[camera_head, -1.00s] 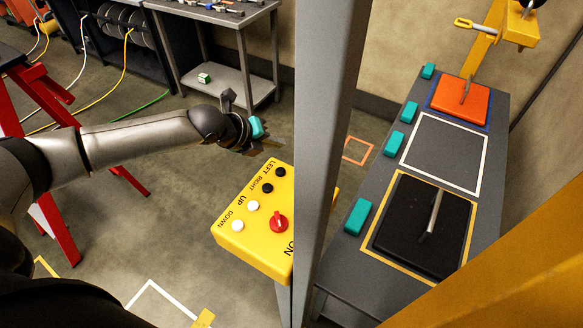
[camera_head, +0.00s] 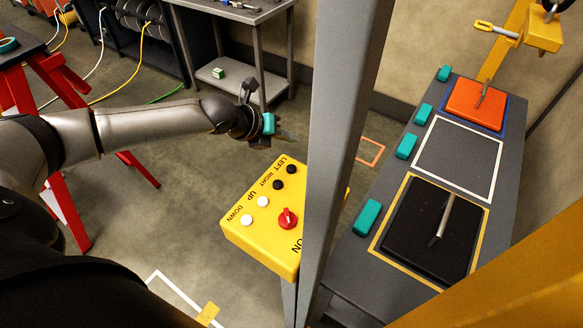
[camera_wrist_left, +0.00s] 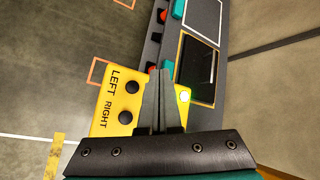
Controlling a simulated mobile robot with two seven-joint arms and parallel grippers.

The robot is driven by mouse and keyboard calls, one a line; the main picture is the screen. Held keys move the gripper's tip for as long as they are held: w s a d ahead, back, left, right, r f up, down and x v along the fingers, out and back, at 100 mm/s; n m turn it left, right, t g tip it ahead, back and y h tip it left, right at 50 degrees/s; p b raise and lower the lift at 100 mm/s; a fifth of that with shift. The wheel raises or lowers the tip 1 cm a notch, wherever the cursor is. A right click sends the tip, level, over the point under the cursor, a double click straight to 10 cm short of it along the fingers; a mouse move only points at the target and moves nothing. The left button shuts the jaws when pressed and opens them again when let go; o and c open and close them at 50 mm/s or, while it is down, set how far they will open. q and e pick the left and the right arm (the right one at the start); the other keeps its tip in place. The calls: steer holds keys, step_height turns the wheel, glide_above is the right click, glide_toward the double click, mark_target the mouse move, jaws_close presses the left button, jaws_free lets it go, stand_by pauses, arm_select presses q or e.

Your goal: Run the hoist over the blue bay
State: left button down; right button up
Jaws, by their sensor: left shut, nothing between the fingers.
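The yellow control box (camera_head: 265,225) has black LEFT (camera_head: 291,169) and RIGHT (camera_head: 278,185) buttons, white UP and DOWN buttons, and a red ON knob (camera_head: 287,218). My left gripper (camera_head: 292,137) is shut and empty, just beyond the LEFT end of the box in the head view. In the left wrist view its fingertips (camera_wrist_left: 160,72) point past the box, beside the LEFT button (camera_wrist_left: 129,88), apart from it as far as I can tell. The blue-outlined bay (camera_head: 503,118) holds an orange block (camera_head: 476,106). My right gripper is out of view.
The grey bench (camera_head: 345,268) also has an empty white-outlined bay (camera_head: 458,157) and a yellow-outlined bay (camera_head: 385,238) with a black block (camera_head: 425,235). Several teal blocks line its left edge. A grey post (camera_head: 343,130) stands between box and bench. A lamp (camera_wrist_left: 185,96) glows on the box.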

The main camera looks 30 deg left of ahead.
arm_select(q)
steer(key=b, duration=0.6)
glide_above(296, 166)
steer(key=s+a, duration=0.1)
steer(key=s, duration=0.1)
step_height(296, 166, down, 7)
steer(key=shift+s+a+r, duration=0.1)
steer(key=shift+f+b, duration=0.4)
steer(key=shift+f, duration=0.3)
stand_by(0.8)
steer(key=shift+f, duration=0.4)
steer(key=shift+f+b, duration=0.5)
steer(key=shift+b, duration=0.05)
stand_by(4.2)
